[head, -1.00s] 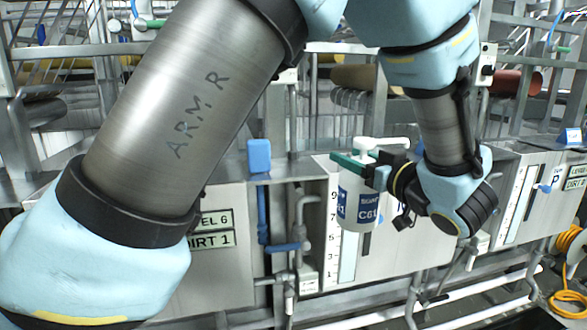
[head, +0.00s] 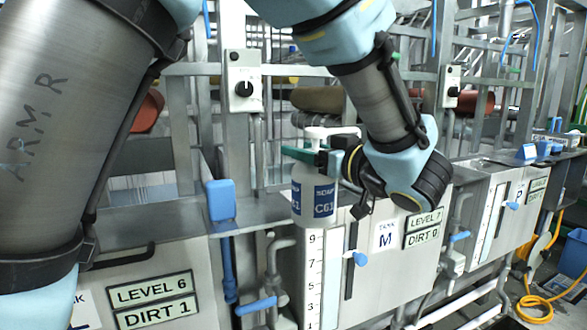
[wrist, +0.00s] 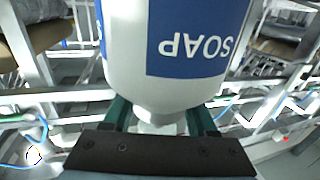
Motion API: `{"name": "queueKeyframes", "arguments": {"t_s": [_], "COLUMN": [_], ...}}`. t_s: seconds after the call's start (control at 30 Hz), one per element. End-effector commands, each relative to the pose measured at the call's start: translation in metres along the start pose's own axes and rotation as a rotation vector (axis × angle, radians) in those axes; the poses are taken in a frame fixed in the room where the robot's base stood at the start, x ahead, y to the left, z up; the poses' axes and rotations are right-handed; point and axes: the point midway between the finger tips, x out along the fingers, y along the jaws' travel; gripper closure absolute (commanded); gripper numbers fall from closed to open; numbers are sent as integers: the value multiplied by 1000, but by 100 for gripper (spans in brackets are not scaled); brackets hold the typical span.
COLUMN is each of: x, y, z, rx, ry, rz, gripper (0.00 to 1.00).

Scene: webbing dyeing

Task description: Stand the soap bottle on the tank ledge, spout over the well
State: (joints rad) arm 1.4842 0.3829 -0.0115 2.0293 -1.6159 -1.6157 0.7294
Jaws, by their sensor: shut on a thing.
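The soap bottle (head: 314,192) is white with a blue label and a white pump top, and it hangs upright in the head view. My gripper (head: 312,152) is shut on its neck, with green fingers either side. The wrist view shows the bottle (wrist: 120,50) close up, with the fingers (wrist: 160,118) at its narrow neck. The bottle is in front of the tank marked M (head: 383,237), its base near the top of the level scale. Whether the base touches the ledge cannot be told. The well behind is largely hidden by the bottle and my arm.
A control box with a knob (head: 243,82) is on the frame behind. Pipes and blue valves run below. A yellow hose (head: 535,307) lies at the right.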

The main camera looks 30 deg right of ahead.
Motion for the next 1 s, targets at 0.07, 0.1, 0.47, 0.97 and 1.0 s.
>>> {"name": "queueKeyframes", "arguments": {"t_s": [0.07,0.1,0.47,0.97,1.0], "x": [19,28,106,153,153], "y": [-1,-1,-1,0,0], "z": [-6,-6,-6,4,8], "rx": [-2,-2,-2,-1,1], "ry": [3,4,4,3,3], "rz": [-6,-6,-5,-1,-1], "gripper": [100,100,100,100,100]}}
